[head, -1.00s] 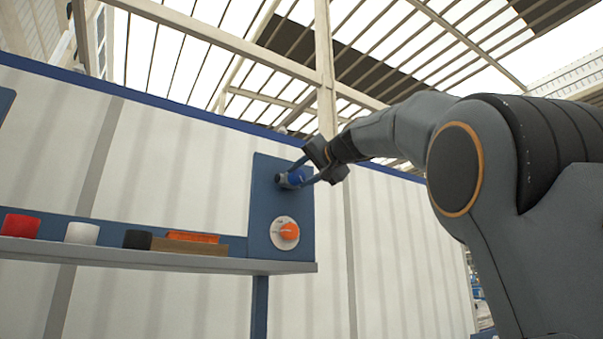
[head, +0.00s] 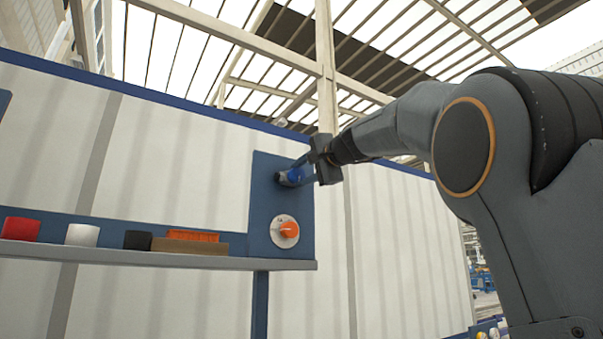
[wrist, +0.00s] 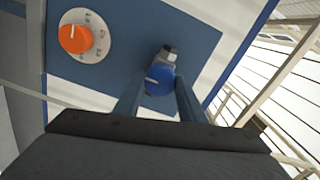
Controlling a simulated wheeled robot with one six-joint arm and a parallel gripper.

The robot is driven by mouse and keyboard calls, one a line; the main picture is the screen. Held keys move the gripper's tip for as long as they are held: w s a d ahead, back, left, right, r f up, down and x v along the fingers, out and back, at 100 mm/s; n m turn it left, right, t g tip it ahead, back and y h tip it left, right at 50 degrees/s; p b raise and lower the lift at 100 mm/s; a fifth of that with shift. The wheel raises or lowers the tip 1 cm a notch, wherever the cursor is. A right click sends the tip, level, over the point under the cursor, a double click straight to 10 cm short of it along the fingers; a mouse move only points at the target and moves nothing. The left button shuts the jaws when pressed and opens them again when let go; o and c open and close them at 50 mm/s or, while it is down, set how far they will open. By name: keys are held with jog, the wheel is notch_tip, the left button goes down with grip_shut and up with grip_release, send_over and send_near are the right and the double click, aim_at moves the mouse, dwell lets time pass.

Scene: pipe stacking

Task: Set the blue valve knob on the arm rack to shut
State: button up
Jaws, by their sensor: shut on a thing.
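The blue valve knob (head: 291,176) is on the upper part of the blue rack panel (head: 262,208). In the wrist view the knob (wrist: 160,78) shows a pale line on its face, with a grey fitting behind it. My gripper (head: 303,173) is shut on the knob, with one finger on each side of it. The fingertips (wrist: 160,95) partly hide the knob's sides. The exact angle of the knob against any mark cannot be read.
An orange dial (head: 288,230) on a round white plate is below the knob. A grey shelf (head: 160,257) to the left holds a red piece (head: 20,229), a white piece (head: 82,235), a black piece (head: 138,240) and an orange tray (head: 193,236). A pale wall stands behind.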

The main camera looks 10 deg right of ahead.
dwell(0.4)
jog(key=o, duration=1)
jog(key=shift+o, duration=0.2)
jog(key=b+v, duration=0.3)
jog(key=v, duration=0.5)
jog(key=shift+w, duration=0.1)
